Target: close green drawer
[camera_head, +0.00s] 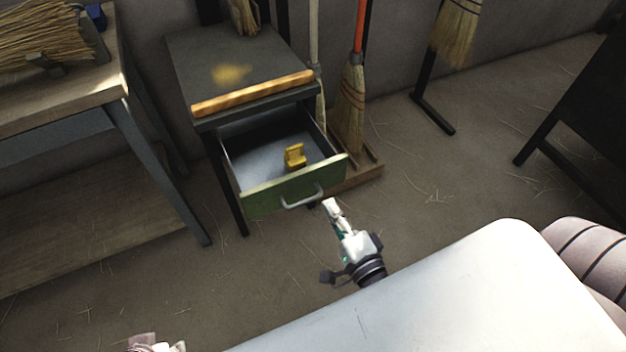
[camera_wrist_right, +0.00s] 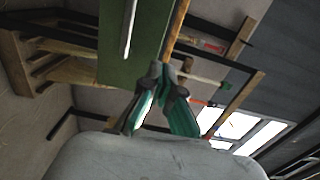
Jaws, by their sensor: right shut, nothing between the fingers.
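The green drawer (camera_head: 265,197) is pulled well out of a dark metal cabinet (camera_head: 190,62). Its green front carries a pale bar handle (camera_head: 302,198). A small yellow object (camera_head: 295,157) lies inside. My right gripper (camera_head: 331,208) is shut and empty, just in front of the drawer front near the handle's right end. In the right wrist view its fingertips (camera_wrist_right: 167,70) meet at the lower edge of the green front (camera_wrist_right: 135,55); I cannot tell whether they touch it. The handle (camera_wrist_right: 129,28) shows there too.
A wooden-topped bench (camera_head: 60,92) with broom straw stands at left. Brooms (camera_head: 349,105) stand in a wooden rack (camera_head: 355,178) right of the cabinet. A wooden strip (camera_head: 253,93) edges the cabinet top. Straw-strewn floor (camera_head: 440,185) is open to the right.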

